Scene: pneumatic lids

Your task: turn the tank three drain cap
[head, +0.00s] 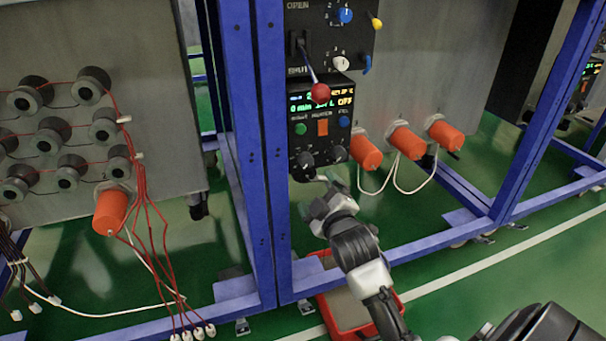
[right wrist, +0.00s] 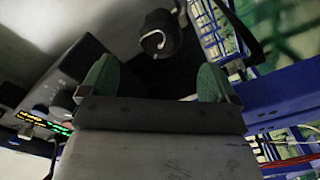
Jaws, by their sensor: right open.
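My right gripper (head: 330,197) is open below the control panel in the head view, at the lower edge of the right tank (head: 425,65). In the right wrist view its two green fingertips (right wrist: 156,78) stand apart with nothing between them. A dark round cap (right wrist: 158,35) with a pale ring on its end hangs beyond the fingertips, roughly centred between them and apart from them. I cannot read a tank number on it. In the head view this cap is not clearly visible. A dark fitting (head: 198,206) shows under the left tank (head: 160,120).
Blue frame posts (head: 265,150) stand left of my gripper. A control panel (head: 320,122) with a red-knobbed lever (head: 320,92) is just above it. Orange cylinders (head: 408,142) with white cables are to the right. A red crate (head: 345,305) lies on the floor below my arm.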

